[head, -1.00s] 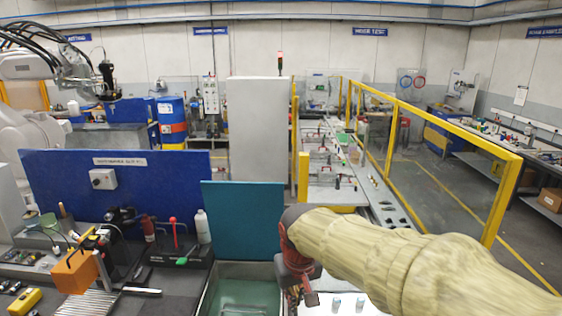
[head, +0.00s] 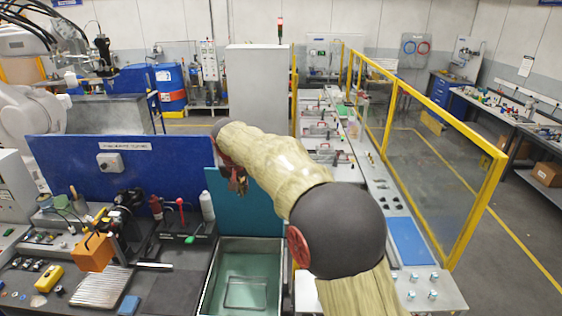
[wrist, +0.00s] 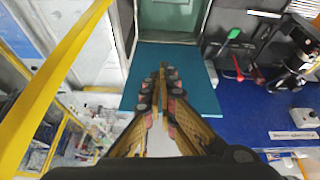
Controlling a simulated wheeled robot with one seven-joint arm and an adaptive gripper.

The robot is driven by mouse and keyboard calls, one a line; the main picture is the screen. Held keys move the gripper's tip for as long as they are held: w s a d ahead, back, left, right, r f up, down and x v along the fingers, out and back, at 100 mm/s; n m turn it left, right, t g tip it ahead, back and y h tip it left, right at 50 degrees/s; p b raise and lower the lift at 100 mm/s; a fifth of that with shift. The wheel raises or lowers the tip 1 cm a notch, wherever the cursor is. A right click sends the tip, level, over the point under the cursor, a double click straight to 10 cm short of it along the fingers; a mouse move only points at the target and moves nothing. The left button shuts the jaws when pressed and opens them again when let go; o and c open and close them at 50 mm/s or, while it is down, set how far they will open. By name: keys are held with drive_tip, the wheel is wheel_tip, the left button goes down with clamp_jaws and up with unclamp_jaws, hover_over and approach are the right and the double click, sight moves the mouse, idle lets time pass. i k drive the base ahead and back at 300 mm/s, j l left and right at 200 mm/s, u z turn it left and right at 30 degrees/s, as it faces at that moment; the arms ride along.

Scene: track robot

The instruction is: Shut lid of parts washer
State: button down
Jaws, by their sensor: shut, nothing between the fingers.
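The parts washer is an open tub (head: 210,295) with a metal rim and green liquid, at the bottom middle of the head view. Its flat teal lid (head: 262,215) stands raised at the tub's back edge. The lid also shows in the wrist view (wrist: 203,88), just below the tub (wrist: 209,22). My gripper (head: 241,188) is at the lid's upper part in the head view, and my arm hides some of the lid. In the wrist view my gripper (wrist: 164,78) is shut and empty, its fingertips over the lid's face. I cannot tell whether they touch it.
A blue board (head: 70,175) stands left of the lid. The bench before it holds a white bottle (head: 207,206), a red-handled tool (head: 180,212) and an orange block (head: 93,252). A yellow-framed fence (head: 440,115) runs on the right. A grey cabinet (head: 259,90) stands behind.

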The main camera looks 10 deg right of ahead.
sight(254, 214)
drive_tip(key=i+l, duration=0.75)
drive_tip(key=i, duration=0.1)
